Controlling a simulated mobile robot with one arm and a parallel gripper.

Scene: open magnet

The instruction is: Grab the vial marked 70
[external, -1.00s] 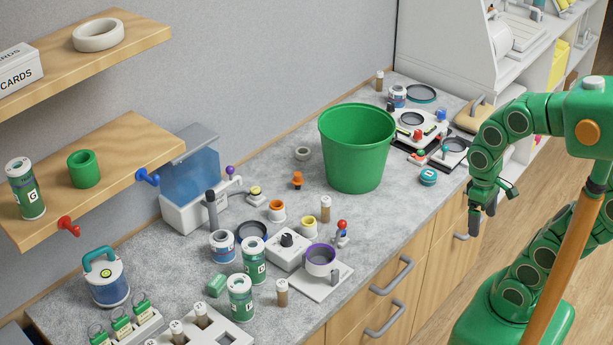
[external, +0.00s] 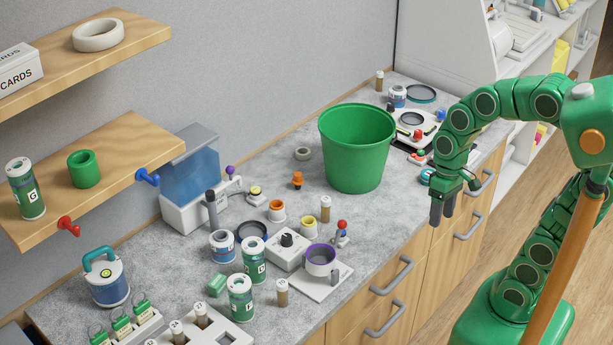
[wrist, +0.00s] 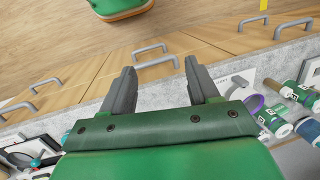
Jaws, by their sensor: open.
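Several small brown vials with pale caps show in the external view. One vial (external: 282,292) stands beside the green canisters, and another vial (external: 325,209) stands near the yellow-ringed cup. Two vials (external: 200,314) (external: 178,332) sit in a white rack (external: 234,336) at the bottom, and one vial (external: 380,78) stands at the far back. Their markings are too small to read, so I cannot tell which is 70. My gripper (external: 442,208) is open and empty, in front of the counter's edge, well right of the nearer vials. Its two fingers (wrist: 160,70) are apart in the wrist view.
A large green bucket (external: 357,155) stands on the counter between my gripper and the back wall. Green canisters (external: 240,298), a dial box (external: 288,248) and a purple-ringed stand (external: 320,260) crowd the nearer counter. Drawer handles (external: 392,276) stick out along the front.

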